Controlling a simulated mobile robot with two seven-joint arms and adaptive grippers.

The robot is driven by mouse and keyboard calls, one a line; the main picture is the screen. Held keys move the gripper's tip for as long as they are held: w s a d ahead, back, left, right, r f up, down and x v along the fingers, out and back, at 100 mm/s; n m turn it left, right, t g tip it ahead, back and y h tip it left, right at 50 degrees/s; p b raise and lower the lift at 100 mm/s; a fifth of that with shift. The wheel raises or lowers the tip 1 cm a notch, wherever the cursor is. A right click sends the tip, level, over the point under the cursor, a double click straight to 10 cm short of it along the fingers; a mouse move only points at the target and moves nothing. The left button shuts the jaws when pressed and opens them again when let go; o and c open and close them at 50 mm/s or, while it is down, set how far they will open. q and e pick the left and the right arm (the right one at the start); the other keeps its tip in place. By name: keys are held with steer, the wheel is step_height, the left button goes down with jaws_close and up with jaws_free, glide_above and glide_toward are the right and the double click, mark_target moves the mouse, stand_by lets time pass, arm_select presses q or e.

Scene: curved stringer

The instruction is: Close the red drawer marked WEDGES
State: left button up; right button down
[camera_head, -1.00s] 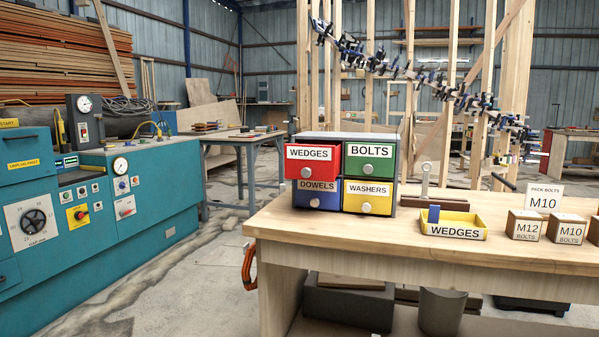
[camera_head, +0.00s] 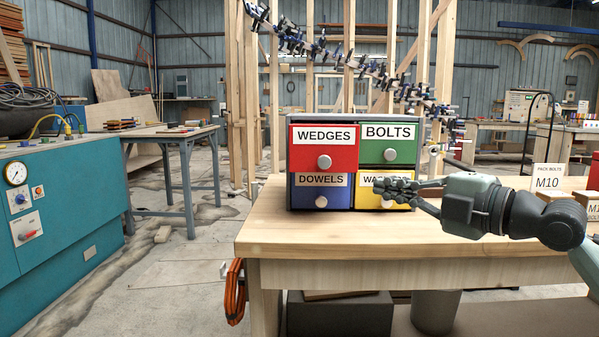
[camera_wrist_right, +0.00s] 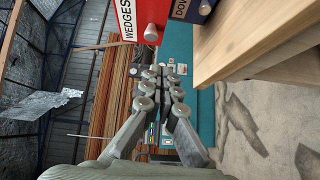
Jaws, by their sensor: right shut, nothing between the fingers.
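The red drawer marked WEDGES (camera_head: 324,157) is the upper left one in a small cabinet on the workbench. Its front stands out past the drawers beside and below it, so it is partly open; it has a round pale knob. My right gripper (camera_head: 378,187) is shut and empty. It points left in front of the yellow WASHERS drawer, below and to the right of the red drawer, and hides part of the label. In the right wrist view the shut fingers (camera_wrist_right: 160,75) are apart from the red drawer (camera_wrist_right: 137,18) at the top. My left gripper is not in view.
The green BOLTS drawer (camera_head: 389,150) and blue DOWELS drawer (camera_head: 320,194) look shut. The wooden workbench (camera_head: 330,235) is clear in front of the cabinet. Small bolt boxes (camera_head: 554,197) and a M10 sign (camera_head: 547,177) stand at the right.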

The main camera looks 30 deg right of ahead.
mark_target(326, 148)
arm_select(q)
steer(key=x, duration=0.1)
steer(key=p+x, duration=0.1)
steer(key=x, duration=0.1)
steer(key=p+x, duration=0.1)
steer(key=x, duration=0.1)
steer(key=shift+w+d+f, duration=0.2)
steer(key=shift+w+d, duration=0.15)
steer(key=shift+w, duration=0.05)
arm_select(e)
steer(key=w+a+r+n, duration=0.1)
steer(key=w+a, duration=0.1)
steer(key=w, duration=1.1)
steer(key=shift+r+y, duration=0.3)
steer(key=shift+r, duration=0.1)
arm_select(q)
steer(key=shift+p, duration=0.3)
